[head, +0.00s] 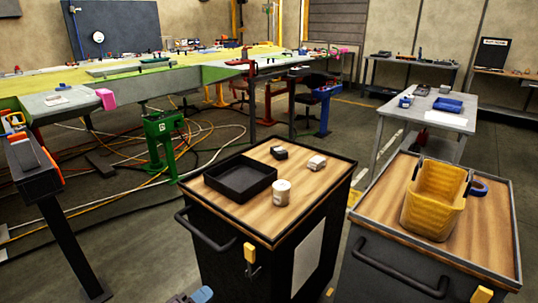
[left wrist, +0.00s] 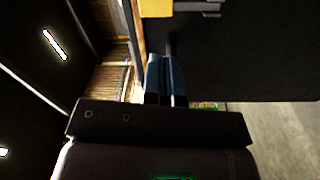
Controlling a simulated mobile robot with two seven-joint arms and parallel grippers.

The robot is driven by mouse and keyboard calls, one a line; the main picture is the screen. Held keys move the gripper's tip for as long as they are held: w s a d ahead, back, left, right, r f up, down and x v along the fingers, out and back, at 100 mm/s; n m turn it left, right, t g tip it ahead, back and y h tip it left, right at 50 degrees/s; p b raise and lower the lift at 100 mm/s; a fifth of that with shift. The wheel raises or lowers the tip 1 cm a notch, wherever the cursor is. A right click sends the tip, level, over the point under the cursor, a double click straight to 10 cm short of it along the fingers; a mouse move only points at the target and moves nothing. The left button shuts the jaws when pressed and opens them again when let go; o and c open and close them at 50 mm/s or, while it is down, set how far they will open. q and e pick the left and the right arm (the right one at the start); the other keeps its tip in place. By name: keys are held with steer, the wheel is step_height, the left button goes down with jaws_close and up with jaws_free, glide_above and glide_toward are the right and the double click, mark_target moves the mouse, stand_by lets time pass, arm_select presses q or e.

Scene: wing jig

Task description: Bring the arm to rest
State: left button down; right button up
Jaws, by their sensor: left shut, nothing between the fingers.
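My left gripper (head: 200,295) shows only as blue-grey fingertips at the bottom edge of the head view, low in front of the near cart. In the left wrist view its two blue fingers (left wrist: 165,76) lie side by side, shut, with nothing between them. A dark panel fills the upper right of that view beside the fingers, and they appear apart from it. The rest of the left arm is out of the head view. My right gripper is in neither view.
A black cart with a wooden top (head: 318,187) holds a black tray (head: 240,178), a white cylinder (head: 282,192) and two small blocks. A second cart (head: 388,210) carries a yellow bucket (head: 433,200). Cables cross the floor left of the carts. A long green-edged jig (head: 215,72) stands behind.

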arm_select(q)
steer(key=s+a+f+m+g+y, duration=0.1)
steer(key=s+a+f+m+y, duration=0.1)
steer(key=s, duration=0.6)
steer(key=s+a+f+m+g+y, duration=0.1)
steer(key=s+a+f+m+y, duration=0.1)
steer(key=s+a+m+y, duration=0.2)
steer(key=s+a+f+m+g+y, duration=0.1)
steer(key=s+y, duration=0.4)
steer(key=s, duration=0.6)
steer(key=a+f+m, duration=0.1)
steer(key=a+m, duration=0.1)
steer(key=shift+s+a+y, duration=0.3)
steer(key=shift+a, duration=0.05)
steer(key=shift+f, duration=0.1)
